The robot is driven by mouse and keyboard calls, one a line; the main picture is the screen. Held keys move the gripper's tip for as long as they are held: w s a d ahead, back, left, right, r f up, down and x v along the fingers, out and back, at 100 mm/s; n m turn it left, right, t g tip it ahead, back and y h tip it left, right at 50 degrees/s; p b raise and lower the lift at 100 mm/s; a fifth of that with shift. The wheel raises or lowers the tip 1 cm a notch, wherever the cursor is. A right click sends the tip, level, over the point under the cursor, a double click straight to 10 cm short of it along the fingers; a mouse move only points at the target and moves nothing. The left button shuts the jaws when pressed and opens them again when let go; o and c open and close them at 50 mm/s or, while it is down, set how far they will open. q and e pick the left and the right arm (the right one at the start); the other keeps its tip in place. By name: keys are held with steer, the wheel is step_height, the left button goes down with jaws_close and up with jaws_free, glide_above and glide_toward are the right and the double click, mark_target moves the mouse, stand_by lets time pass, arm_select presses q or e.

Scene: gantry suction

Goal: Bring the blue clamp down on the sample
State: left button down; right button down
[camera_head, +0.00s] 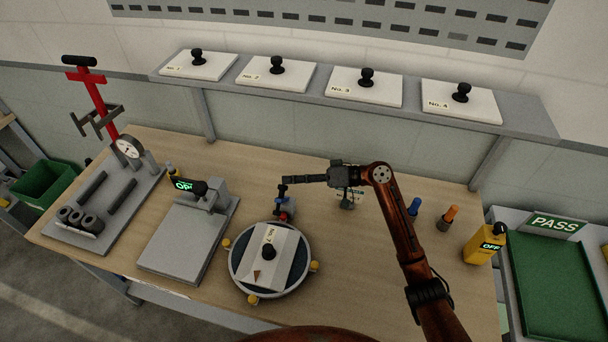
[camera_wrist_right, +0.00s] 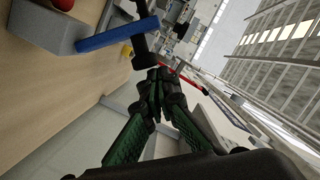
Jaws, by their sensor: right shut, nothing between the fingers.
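The blue clamp (camera_head: 283,205) stands at the back edge of a round fixture (camera_head: 236,274), with its blue arm raised, a dark tip on top and a red part low down. The sample, a white plate marked No. 7 (camera_head: 283,262) with a black knob, lies on the fixture. In the right wrist view the clamp's blue arm (camera_wrist_right: 118,34) shows beside a grey block. My right gripper (camera_head: 290,181) is shut and empty beside the raised clamp's top; I cannot tell whether they touch. Its fingers meet in the wrist view (camera_wrist_right: 158,76). My left gripper is out of view.
Blue (camera_head: 414,207) and orange (camera_head: 449,217) bottles and a yellow OFF device (camera_head: 482,246) stand right. The shelf (camera_head: 320,98) behind carries several plates. The table's front right is clear.

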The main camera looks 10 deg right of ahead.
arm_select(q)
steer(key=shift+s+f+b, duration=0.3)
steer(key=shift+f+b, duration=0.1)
arm_select(e)
steer(key=s+a+f+n+t+h, duration=0.1)
steer(key=s+a+f+n, duration=0.1)
steer(key=s+f+n, duration=0.2)
steer(key=shift+s+a+n, duration=0.3)
steer(key=shift+s+a, duration=0.05)
steer(key=shift+s, duration=1.45)
